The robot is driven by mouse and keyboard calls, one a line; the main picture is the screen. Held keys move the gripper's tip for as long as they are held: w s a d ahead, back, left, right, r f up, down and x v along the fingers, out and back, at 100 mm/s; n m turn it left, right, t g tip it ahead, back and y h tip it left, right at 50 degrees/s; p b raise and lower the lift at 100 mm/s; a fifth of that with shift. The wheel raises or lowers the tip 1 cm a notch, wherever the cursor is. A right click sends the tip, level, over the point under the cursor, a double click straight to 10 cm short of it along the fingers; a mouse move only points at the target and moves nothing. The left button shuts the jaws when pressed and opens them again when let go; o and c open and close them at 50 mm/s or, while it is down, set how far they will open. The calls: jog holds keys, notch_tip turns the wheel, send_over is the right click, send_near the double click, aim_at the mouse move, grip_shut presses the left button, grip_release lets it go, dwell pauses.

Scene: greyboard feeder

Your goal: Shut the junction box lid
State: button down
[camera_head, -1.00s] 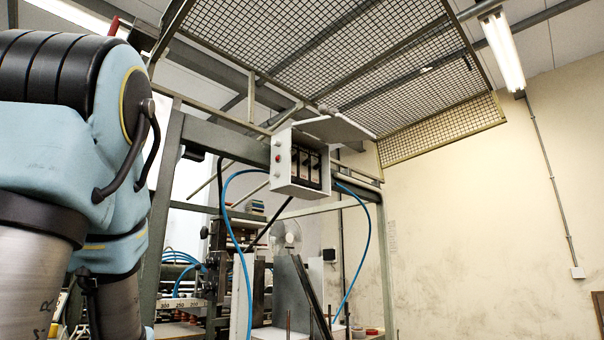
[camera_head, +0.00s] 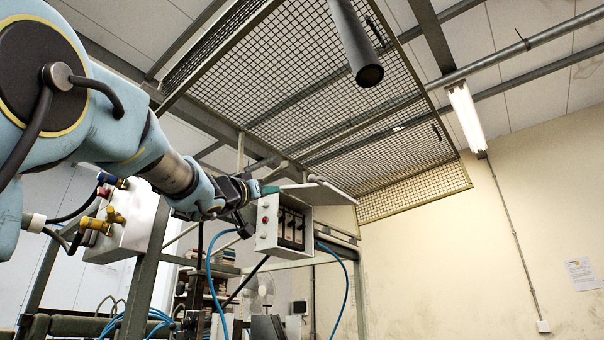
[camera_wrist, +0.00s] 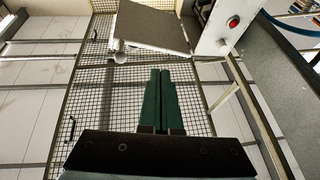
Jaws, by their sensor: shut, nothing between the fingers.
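The junction box (camera_head: 268,238) is a pale grey box with its front open, showing a row of dark parts inside and a red button on its side. Its lid (camera_head: 328,194) is raised, sticking out from the top edge of the box. My gripper (camera_head: 272,189) is at the upper left of the box, close to the lid's left end; I cannot tell from this view whether it touches. In the wrist view the green fingers (camera_wrist: 160,72) are together and empty, pointing toward the lid (camera_wrist: 152,28), with a visible gap. The box (camera_wrist: 215,35) is to the right there.
A wire mesh guard (camera_head: 330,85) hangs above the box. A dark round tube (camera_head: 360,50) comes down at the top. Blue hoses (camera_head: 346,285) run beside the box. A grey box with brass fittings (camera_head: 135,222) is below my arm. The right side is open before the wall.

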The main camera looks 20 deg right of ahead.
jog(key=s+d+r+m+g+h, duration=0.1)
jog(key=s+r+m+g+h, duration=0.25)
jog(key=s+r, duration=0.25)
jog(key=p+x, duration=0.5)
jog(key=x, duration=0.5)
jog(key=shift+w+d+f+b, duration=0.1)
jog(key=shift+f+b, duration=0.1)
jog(key=shift+f, duration=0.8)
jog(key=shift+w+d+f+b, duration=0.1)
jog(key=shift+f+b, duration=0.1)
jog(key=shift+f, duration=0.8)
jog(key=shift+f, duration=0.1)
